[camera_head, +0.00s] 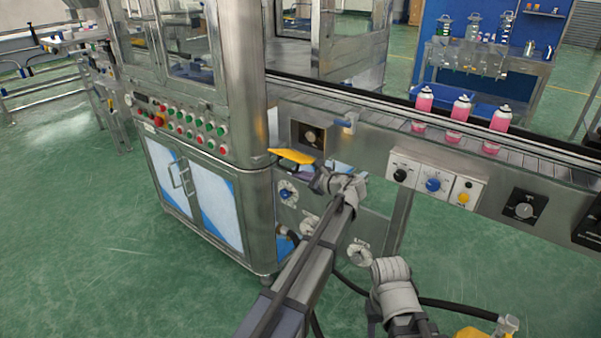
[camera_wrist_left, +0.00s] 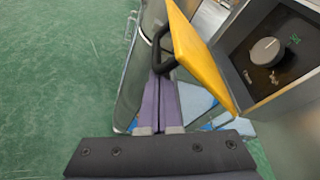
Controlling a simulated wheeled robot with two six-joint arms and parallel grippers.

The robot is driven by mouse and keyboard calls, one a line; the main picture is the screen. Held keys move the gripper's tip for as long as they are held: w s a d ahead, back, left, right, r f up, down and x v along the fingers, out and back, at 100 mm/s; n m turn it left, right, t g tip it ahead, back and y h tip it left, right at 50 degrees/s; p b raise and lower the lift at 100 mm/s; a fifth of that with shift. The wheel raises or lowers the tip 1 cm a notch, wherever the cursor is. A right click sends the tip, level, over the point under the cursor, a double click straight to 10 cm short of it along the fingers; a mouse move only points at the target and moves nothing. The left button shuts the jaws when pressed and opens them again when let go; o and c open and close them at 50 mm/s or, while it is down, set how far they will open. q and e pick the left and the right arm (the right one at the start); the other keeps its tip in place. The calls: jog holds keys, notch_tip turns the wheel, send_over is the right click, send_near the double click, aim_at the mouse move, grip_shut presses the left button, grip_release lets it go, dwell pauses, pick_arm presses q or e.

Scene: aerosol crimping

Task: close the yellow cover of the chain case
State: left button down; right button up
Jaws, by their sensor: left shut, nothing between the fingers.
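The yellow cover (camera_head: 291,156) sticks out from the machine's front, tilted, just below a dark knob panel. In the left wrist view the cover (camera_wrist_left: 203,58) stands out at an angle beside that panel, with a black loop handle (camera_wrist_left: 160,48) at its left side. My left gripper (camera_head: 306,172) is just under the cover in the head view. In the left wrist view its purple fingers (camera_wrist_left: 167,80) are together and empty, their tips close to the handle and cover edge; I cannot tell whether they touch. The chain case behind the cover is mostly hidden.
The knob panel (camera_wrist_left: 267,50) stands right of the cover. A conveyor (camera_head: 400,118) carries pink cans (camera_head: 460,108) above. A steel cabinet (camera_head: 205,195) with a button panel stands to the left. Control knobs (camera_head: 432,184) line the conveyor front. Green floor is clear at lower left.

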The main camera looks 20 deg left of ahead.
aim_at(305, 162)
pick_arm(q)
jog(key=r+m+p, duration=0.1)
jog(key=r+m+g+p, duration=0.1)
jog(key=r+p, duration=0.1)
jog(key=w+r+m+p, duration=0.1)
jog(key=shift+d+r+g, duration=0.15)
jog(key=shift+r+g, duration=0.1)
jog(key=shift+g, duration=0.15)
jog(key=r+m+p, duration=0.1)
jog(key=w+m+g+p, duration=0.1)
jog(key=r+m+p, duration=0.1)
jog(key=shift+w+d+r+y, duration=0.2)
jog(key=shift+d+r+y, duration=0.05)
jog(key=shift+r+y, duration=0.15)
jog(key=shift+w+d+r+g+p, duration=0.15)
jog(key=shift+w+r+g+p, duration=0.15)
jog(key=shift+w+r+p, duration=0.1)
jog(key=shift+w+d+r+p, duration=0.3)
jog(key=shift+w+r+p, duration=0.35)
jog(key=shift+w, duration=0.25)
